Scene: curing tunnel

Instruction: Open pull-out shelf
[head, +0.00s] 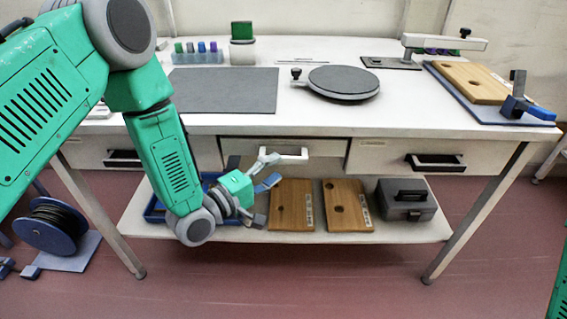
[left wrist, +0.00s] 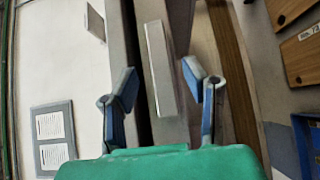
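The pull-out shelf front is the pale middle panel (head: 325,148) under the bench top, with a dark gap along its upper edge. It has a white bar handle (head: 290,152). My left gripper (head: 267,172) is in front of this panel, just below and left of the handle in the head view. In the left wrist view the left gripper (left wrist: 160,84) is open, its blue-padded fingers on either side of the white bar handle (left wrist: 160,68). I see no contact with the bar. My right gripper is out of view.
Drawers with black handles flank the panel, left (head: 122,158) and right (head: 436,161). The lower shelf holds wooden boards (head: 291,205) and a grey box (head: 407,200). A cable reel (head: 50,226) stands on the floor at left. The floor in front is clear.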

